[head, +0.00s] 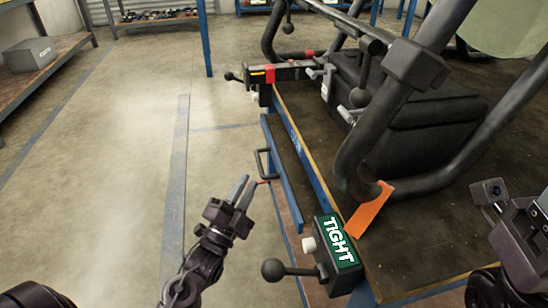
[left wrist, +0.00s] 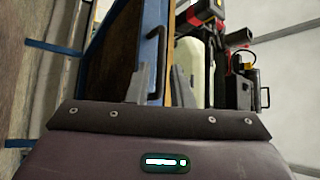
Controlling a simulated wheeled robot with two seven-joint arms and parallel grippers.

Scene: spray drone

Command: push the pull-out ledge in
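The pull-out ledge (head: 287,160) is a narrow dark board with a blue front edge. It sticks out from the left side of the workbench (head: 425,272). A black bar handle (head: 261,164) is on its front edge. My left gripper (head: 246,186) is just in front of the ledge, near the handle, with its fingers apart and nothing seen between them. In the left wrist view the ledge (left wrist: 112,50) and handle (left wrist: 153,62) stand beyond the two spread fingers (left wrist: 158,84). I cannot tell if a finger touches. My right gripper (head: 490,192) is partly in view at the right; its fingers are unclear.
The black-tubed drone frame (head: 400,110) stands on the bench, with an orange tag (head: 369,210). The floor (head: 120,150) left of the ledge is clear.

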